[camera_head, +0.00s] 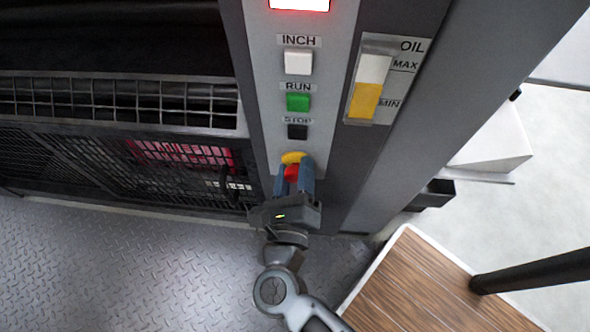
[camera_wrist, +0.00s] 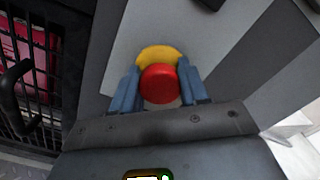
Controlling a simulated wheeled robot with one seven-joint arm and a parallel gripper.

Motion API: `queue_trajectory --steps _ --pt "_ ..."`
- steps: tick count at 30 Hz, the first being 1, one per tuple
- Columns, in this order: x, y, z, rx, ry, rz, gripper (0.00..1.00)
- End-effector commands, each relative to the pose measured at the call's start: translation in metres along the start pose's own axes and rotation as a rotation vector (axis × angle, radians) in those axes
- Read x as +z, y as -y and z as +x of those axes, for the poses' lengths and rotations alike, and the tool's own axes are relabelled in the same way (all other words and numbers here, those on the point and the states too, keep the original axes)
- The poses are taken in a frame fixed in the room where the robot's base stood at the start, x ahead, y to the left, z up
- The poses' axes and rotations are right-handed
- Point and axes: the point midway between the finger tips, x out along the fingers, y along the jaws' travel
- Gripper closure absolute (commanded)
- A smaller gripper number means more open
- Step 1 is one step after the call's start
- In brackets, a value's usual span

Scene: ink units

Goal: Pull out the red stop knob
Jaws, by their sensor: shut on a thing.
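The red stop knob (camera_head: 291,172) is on the grey control panel, in front of a yellow round base (camera_head: 293,157), below the black STOP button (camera_head: 297,131). In the wrist view the red knob (camera_wrist: 160,84) sits between my two blue fingers, with the yellow base (camera_wrist: 159,56) behind it. My gripper (camera_head: 293,178) is shut on the red knob, one finger on each side. The sides of the knob are partly hidden by the fingers. I cannot tell how far the knob stands out from its base.
Above are a green RUN button (camera_head: 298,102), a white INCH button (camera_head: 298,62) and an oil gauge (camera_head: 370,85). A black mesh guard with a dark handle (camera_wrist: 18,88) is at left. A wooden-topped surface (camera_head: 430,285) is at lower right. Diamond-plate floor (camera_head: 110,265) lies open at lower left.

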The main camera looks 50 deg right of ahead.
Motion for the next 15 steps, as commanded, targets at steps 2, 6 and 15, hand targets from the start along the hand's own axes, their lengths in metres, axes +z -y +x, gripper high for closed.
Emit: queue_trajectory --steps 2,6,15 --pt "0.0 0.0 0.0 0.0 0.0 0.0 0.82" --pt "0.0 0.0 0.0 0.0 0.0 0.0 0.95" --pt "-0.0005 -0.0008 -0.0063 0.001 0.0 0.0 1.0"
